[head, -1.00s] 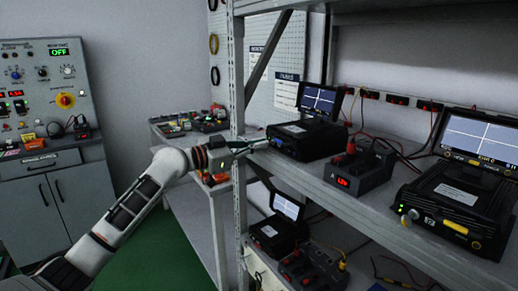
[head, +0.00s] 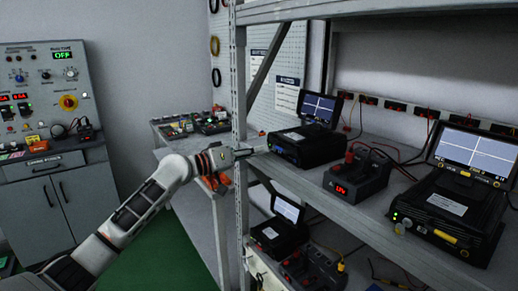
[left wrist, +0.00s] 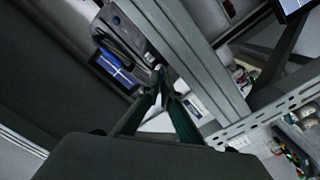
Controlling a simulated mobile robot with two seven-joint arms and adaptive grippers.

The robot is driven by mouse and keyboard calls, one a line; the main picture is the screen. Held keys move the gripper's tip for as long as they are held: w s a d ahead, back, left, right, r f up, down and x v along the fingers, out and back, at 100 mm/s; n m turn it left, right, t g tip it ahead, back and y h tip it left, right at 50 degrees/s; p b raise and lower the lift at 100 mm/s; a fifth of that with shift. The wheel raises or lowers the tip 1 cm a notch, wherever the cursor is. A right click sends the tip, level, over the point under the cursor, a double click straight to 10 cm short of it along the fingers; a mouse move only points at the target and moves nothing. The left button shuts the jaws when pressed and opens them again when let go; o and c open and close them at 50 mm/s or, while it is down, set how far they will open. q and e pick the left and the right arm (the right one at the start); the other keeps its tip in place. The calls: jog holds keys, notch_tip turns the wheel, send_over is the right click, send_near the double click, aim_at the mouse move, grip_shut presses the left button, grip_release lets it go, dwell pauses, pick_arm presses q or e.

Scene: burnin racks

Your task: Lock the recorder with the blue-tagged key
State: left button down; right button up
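A black recorder (head: 305,148) with a raised screen (head: 320,108) stands on the upper shelf, with a small blue patch (head: 278,150) on its front. I cannot tell whether this patch is the key's tag. My left gripper (head: 265,149) is at the recorder's front left, its tips close to the blue patch. In the left wrist view the dark fingers (left wrist: 160,78) converge until their tips nearly meet. Anything thin between them is too small to make out. A recorder with a screen also shows beyond the fingertips (left wrist: 118,68). My right gripper is not in view.
A rack post (head: 239,130) stands just left of the recorder. A small red-display unit (head: 357,178) and a second recorder (head: 450,215) stand to the right on the shelf (head: 345,215). Another recorder (head: 280,235) is below. A control cabinet (head: 50,130) stands at left.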

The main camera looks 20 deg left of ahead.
pick_arm(q)
jog(key=shift+n+p, duration=0.35)
jog(key=shift+n, duration=0.55)
jog(key=c, duration=2.6)
grip_release()
jog(key=v, duration=1.2)
